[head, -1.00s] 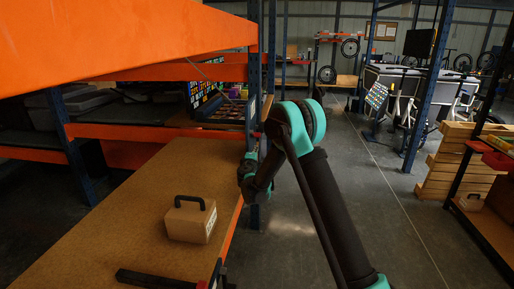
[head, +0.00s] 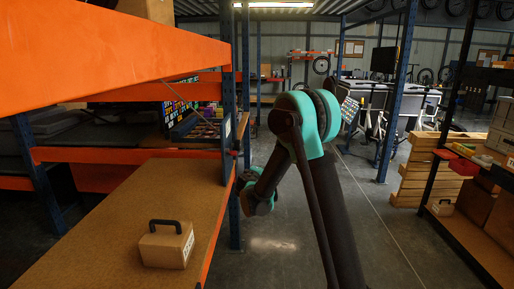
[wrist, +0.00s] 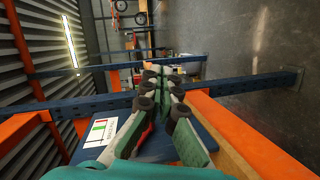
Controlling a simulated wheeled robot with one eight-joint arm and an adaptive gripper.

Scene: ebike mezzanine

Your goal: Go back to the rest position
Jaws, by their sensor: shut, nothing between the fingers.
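My gripper (wrist: 163,83) shows in the wrist view with its teal and black fingers brought together and nothing between them. It points toward a blue rack post and orange beams, and I cannot tell how far off they are. In the head view my arm rises at the centre, bends at a teal joint and drops toward the blue post beside the shelf. The fingers are hidden there. A tan box with a dark handle (head: 167,246) sits on the wooden shelf (head: 100,222) at the left, apart from my arm.
The orange and blue rack (head: 229,110) stands close at the left of my arm. Wooden crates (head: 408,178) and a shelf with a red bin (head: 464,167) stand at the right.

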